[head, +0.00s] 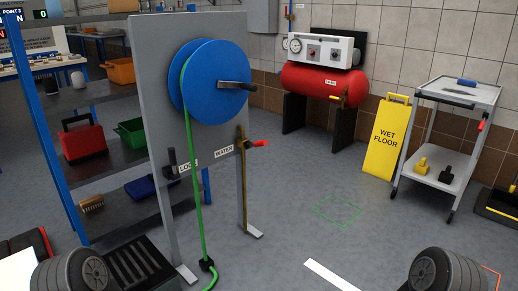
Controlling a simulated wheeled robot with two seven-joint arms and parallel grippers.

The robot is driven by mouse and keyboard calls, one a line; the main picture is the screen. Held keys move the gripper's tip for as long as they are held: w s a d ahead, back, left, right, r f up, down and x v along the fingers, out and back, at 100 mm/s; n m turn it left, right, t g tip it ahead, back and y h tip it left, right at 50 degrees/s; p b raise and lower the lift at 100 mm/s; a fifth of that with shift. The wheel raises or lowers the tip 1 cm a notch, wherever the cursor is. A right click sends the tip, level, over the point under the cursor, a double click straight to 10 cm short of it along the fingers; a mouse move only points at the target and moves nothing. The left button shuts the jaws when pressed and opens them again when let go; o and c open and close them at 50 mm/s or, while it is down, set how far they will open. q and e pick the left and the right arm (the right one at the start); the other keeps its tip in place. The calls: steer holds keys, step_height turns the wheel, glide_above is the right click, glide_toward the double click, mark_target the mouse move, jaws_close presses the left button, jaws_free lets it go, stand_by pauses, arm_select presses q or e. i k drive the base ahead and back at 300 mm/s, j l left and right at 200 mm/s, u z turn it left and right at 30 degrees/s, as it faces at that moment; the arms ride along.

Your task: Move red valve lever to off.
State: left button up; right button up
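The red valve lever (257,143) sticks out to the right from the brass pipe (242,180) at the right edge of the grey hose-reel panel (225,160). It looks about level, beside the white WATER label (224,151). The lever is small here, and no on or off marking on it can be read. Neither of my grippers is in view.
A blue hose reel (205,70) with a green hose (200,220) is on the panel. A black lever (171,160) sits by the LOCK label (190,167). A red compressor (310,85), yellow wet-floor sign (387,140) and trolley (450,150) stand behind. Floor right of the panel is clear.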

mark_target(248, 145)
steer(key=i+u, duration=0.15)
steer(key=u, duration=0.25)
steer(key=i+l+u, duration=0.15)
steer(key=u, duration=0.25)
steer(key=i+l+u, duration=0.1)
steer(key=u, duration=0.3)
steer(key=i+l, duration=0.15)
steer(key=l, duration=0.15)
steer(key=i+l+u, duration=0.15)
steer(key=l, duration=0.15)
steer(key=i+l, duration=0.15)
steer(key=l, duration=0.2)
steer(key=i+l+u, duration=0.1)
steer(key=l, duration=0.2)
steer(key=i+l+u, duration=0.1)
steer(key=l, duration=0.25)
steer(key=i, duration=0.05)
